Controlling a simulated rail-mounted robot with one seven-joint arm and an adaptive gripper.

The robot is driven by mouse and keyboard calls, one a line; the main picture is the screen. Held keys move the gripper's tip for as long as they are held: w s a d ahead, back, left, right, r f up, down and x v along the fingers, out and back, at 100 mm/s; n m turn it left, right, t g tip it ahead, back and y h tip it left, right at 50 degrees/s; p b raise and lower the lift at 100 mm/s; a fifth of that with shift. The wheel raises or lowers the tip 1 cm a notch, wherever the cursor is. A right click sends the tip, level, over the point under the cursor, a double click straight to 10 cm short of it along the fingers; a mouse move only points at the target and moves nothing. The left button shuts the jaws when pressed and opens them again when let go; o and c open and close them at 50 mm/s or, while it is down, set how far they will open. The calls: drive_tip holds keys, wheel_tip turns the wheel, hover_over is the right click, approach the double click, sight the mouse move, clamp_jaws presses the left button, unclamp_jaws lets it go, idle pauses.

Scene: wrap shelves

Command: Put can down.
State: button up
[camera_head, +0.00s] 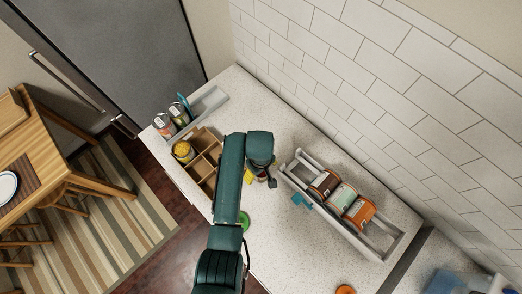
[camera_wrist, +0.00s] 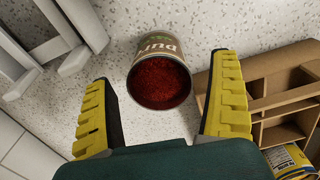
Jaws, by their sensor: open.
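In the wrist view a can (camera_wrist: 160,82) with a red top and a dark label stands on the speckled counter (camera_wrist: 235,25). It lies between and just beyond my yellow-padded fingers. My gripper (camera_wrist: 164,72) is open, with a gap visible between the can and each finger. In the head view my gripper (camera_head: 262,177) is over the counter between the cardboard box and the grey rack. My arm hides most of the can there.
A grey rack (camera_head: 383,246) with several cans stands right, near the tiled wall. A divided cardboard box (camera_head: 206,139) holding a yellow can (camera_head: 183,151) is at left. A green round item (camera_head: 244,217) lies near my arm.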

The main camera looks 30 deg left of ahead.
drive_tip(key=c, duration=1.4)
wheel_tip(320, 180, up, 10)
drive_tip(key=shift+r, duration=0.1)
